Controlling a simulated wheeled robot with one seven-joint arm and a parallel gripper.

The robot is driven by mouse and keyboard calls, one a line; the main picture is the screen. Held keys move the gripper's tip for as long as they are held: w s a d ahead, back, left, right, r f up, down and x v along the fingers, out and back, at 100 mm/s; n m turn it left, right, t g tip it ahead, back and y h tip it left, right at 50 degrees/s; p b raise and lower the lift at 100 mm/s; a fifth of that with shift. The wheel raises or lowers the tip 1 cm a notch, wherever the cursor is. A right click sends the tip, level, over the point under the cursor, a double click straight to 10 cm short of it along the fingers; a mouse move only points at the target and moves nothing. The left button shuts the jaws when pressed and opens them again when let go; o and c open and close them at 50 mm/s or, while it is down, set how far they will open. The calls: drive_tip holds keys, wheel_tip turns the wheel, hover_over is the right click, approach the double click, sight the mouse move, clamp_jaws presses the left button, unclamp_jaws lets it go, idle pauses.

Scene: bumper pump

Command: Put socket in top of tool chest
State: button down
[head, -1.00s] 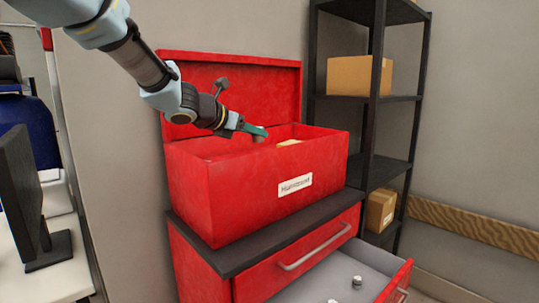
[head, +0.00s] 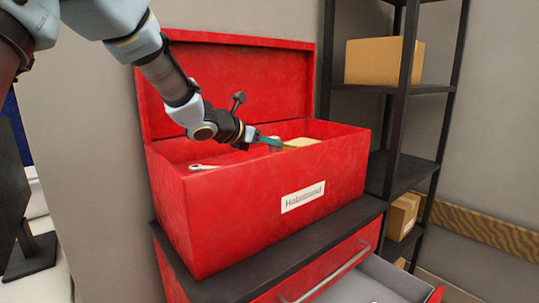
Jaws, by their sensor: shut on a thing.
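The red tool chest (head: 245,220) stands with its lid (head: 290,85) up and its top compartment open. The chest's front wall hides the compartment floor.
A yellowish object (head: 302,142) and a silver wrench-like tool (head: 204,167) show inside the top. A lower drawer (head: 385,278) is pulled out at the front right. A black shelf (head: 418,90) with cardboard boxes (head: 377,61) stands at right.

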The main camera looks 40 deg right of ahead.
drive_tip(key=shift+f+p, duration=0.3)
drive_tip(key=shift+f, duration=1.55)
drive_tip(key=shift+f, duration=0.15)
drive_tip(key=shift+c, duration=2.1)
unclamp_jaws()
drive_tip(key=shift+a+r, duration=0.1)
drive_tip(key=shift+r, duration=0.1)
drive_tip(key=b+v, duration=0.4)
drive_tip(key=v, duration=0.8)
drive_tip(key=shift+f, duration=0.1)
